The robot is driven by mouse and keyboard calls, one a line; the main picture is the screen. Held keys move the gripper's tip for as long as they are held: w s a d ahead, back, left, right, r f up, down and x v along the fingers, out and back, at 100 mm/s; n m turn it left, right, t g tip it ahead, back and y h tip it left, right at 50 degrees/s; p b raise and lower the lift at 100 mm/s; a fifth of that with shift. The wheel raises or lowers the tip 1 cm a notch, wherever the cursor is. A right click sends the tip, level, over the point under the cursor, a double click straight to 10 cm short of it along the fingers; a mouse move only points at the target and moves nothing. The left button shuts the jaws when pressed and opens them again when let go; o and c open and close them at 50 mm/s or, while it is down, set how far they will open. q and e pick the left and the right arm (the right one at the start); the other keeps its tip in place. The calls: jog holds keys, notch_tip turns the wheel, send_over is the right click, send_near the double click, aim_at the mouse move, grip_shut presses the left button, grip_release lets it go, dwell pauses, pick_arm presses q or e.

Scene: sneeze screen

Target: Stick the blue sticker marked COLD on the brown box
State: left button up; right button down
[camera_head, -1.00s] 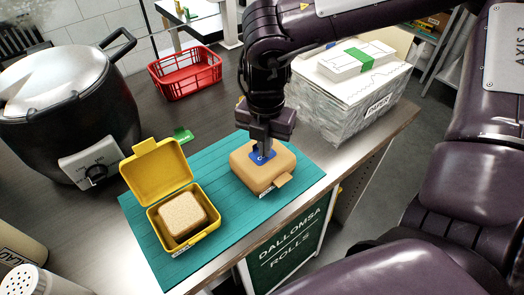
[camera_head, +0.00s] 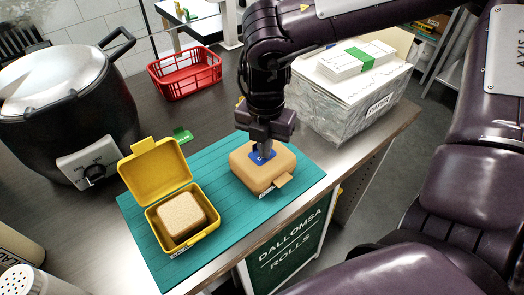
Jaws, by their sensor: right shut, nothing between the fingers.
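The brown box (camera_head: 243,168) is closed and sits on the right part of the teal mat (camera_head: 218,222). The blue sticker (camera_head: 257,155) lies on top of the box, partly hidden by my right gripper, so its marking cannot be read in full. My right gripper (camera_head: 264,155) points down onto the sticker, shut with nothing between its fingers. Its fingertips seem to touch the sticker or sit just above it. My left gripper is not in view.
An open yellow box (camera_head: 155,220) with a bread-like block (camera_head: 182,215) stands left of the brown box. A black cooker (camera_head: 65,130), red basket (camera_head: 185,75), small green piece (camera_head: 181,136) and wrapped paper stack (camera_head: 335,115) stand around the mat.

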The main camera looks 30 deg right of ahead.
dwell(0.4)
jog(key=shift+r+p, duration=1.45)
jog(key=shift+r, duration=1)
